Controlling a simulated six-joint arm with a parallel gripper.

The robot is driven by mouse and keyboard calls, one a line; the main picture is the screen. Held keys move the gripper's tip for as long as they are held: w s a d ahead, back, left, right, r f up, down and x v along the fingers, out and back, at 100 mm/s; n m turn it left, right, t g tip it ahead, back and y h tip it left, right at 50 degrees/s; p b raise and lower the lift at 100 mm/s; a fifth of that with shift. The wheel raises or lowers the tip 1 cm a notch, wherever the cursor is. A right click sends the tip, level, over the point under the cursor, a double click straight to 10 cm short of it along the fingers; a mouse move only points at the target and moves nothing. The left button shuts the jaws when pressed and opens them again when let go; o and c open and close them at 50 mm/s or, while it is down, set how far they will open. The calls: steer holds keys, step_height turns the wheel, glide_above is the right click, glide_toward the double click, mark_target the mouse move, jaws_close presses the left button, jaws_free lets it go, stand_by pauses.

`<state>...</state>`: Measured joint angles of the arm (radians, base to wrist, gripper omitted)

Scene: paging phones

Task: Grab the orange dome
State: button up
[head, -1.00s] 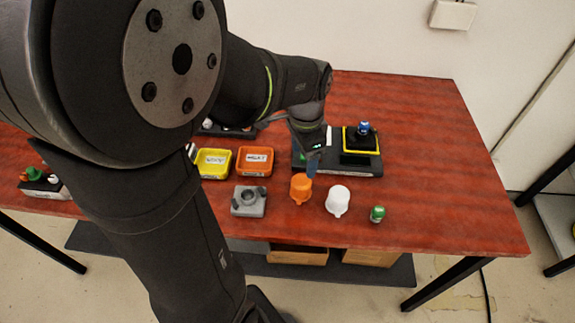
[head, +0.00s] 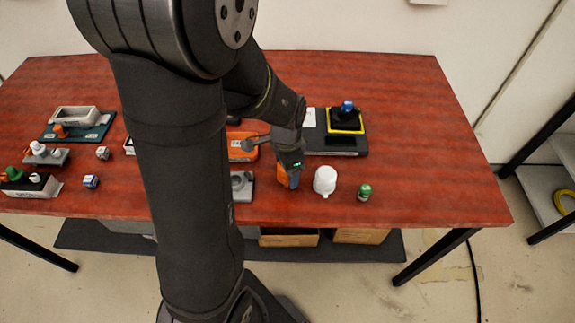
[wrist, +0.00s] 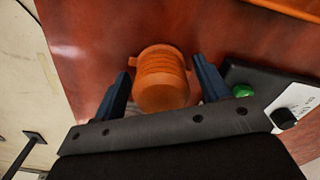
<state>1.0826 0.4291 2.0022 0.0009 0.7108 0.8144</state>
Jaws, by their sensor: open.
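The orange dome (wrist: 162,80) sits between my gripper's two blue fingers in the wrist view, its ribbed side showing and its lower part hidden by the gripper body. My gripper (wrist: 161,68) is open around it, with a gap at the left finger; contact at the right finger is unclear. In the head view my gripper (head: 290,180) is down at the dome (head: 282,179), which it partly hides, near the table's front edge.
A white dome (head: 325,180) stands close on the right, with a small green piece (head: 364,192) beyond it. A grey block (head: 241,187) is close on the left. An orange tray (head: 234,152) and a black box (head: 318,139) lie behind. The table's right side is clear.

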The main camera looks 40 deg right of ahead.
steer(key=shift+c, duration=0.4)
steer(key=c, duration=0.9)
